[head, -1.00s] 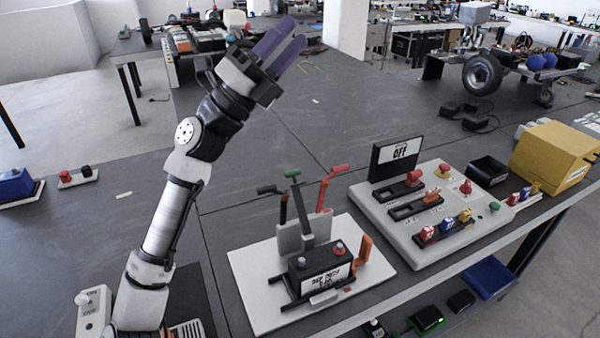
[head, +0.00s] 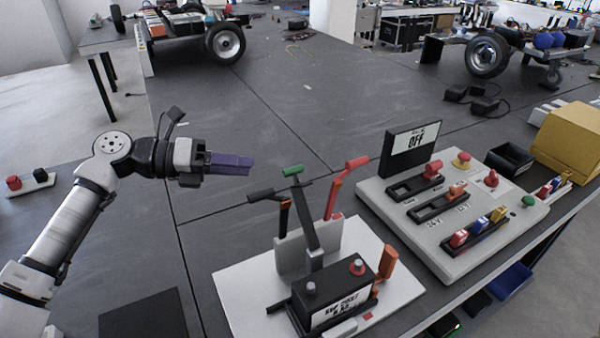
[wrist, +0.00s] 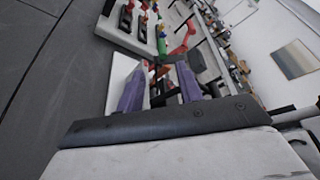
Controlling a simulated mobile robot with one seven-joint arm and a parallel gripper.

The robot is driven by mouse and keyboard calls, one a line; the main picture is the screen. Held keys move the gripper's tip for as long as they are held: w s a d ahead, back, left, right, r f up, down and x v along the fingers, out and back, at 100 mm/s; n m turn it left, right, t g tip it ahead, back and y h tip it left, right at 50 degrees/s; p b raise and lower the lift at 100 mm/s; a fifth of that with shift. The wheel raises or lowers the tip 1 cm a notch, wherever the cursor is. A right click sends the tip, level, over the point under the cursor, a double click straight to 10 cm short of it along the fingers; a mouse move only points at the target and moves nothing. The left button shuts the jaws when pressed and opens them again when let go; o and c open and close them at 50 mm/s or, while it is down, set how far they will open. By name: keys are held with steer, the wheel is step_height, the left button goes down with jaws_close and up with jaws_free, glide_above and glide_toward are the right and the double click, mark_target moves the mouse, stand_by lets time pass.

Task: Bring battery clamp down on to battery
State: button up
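The black battery (head: 330,296) with two round terminals sits in a holder on a white board (head: 235,290). Behind it a dark grey clamp lever (head: 304,215) with a green tip stands nearly upright, its arm raised clear of the battery top. A black-handled lever (head: 284,215) and a red-handled lever (head: 338,190) stand on either side of it. My gripper (head: 250,164) is level, left of the levers and apart from them, purple fingers pointing right. In the wrist view the fingers (wrist: 160,80) are apart with nothing between them; the battery is hard to make out there.
An orange lever (head: 387,268) stands at the battery's right side. A light switch panel (head: 465,210) with coloured knobs and an OFF sign (head: 410,148) lies to the right. A yellow box (head: 570,140) is beyond it. The dark table (head: 270,110) behind is largely clear.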

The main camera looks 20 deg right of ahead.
mark_target(295, 167)
steer(key=p+x, duration=0.1)
steer(key=x, duration=0.2)
steer(key=p+x, duration=0.1)
steer(key=x, duration=0.3)
steer(key=p+x, duration=0.1)
steer(key=x, duration=0.3)
steer(key=shift+s+d+r+p, duration=0.15)
steer(key=shift+d+r+p, duration=0.1)
steer(key=shift+p, duration=0.15)
steer(key=shift+x, duration=0.75)
steer(key=shift+f, duration=0.1)
steer(key=shift+c, duration=0.2)
jaws_close()
